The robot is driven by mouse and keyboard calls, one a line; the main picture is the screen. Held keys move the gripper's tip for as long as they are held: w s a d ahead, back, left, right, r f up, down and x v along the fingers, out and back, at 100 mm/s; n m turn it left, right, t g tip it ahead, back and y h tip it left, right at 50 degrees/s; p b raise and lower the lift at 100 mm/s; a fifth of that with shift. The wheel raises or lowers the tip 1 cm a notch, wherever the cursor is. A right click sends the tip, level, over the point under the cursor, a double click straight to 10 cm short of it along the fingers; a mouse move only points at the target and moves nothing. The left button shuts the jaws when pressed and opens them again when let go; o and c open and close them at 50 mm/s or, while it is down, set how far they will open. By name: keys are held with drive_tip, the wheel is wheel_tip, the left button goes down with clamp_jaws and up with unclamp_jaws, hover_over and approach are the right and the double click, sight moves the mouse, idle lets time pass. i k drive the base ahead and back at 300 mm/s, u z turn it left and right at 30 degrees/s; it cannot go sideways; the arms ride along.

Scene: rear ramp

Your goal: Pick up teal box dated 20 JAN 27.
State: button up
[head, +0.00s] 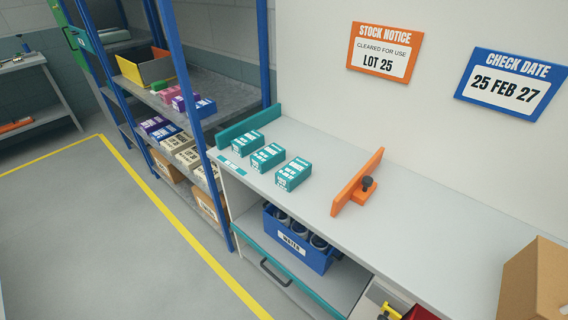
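Three teal boxes with white printed labels stand in a slanting row on the light grey counter (420,215). The far one (248,143) is nearest the teal end board, the middle one (267,157) is beside it, and the near one (293,174) is closest to the orange divider. Small gaps separate them. The print is too small for me to read any date, so I cannot tell which is dated 20 JAN 27. My gripper is not in view.
An orange divider (356,183) with a dark knob stands right of the boxes. A teal end board (248,127) closes the counter's left end. A blue shelf post (188,110) rises close by. A cardboard box (532,283) sits at right. Signs read LOT 25 and 25 FEB 27.

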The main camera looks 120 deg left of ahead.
sight(267, 158)
drive_tip(key=i, duration=0.15)
drive_tip(key=u, duration=4.2)
drive_tip(key=i, duration=0.5)
drive_tip(key=u, duration=1.5)
drive_tip(key=i, duration=3.1)
drive_tip(key=z, duration=2.4)
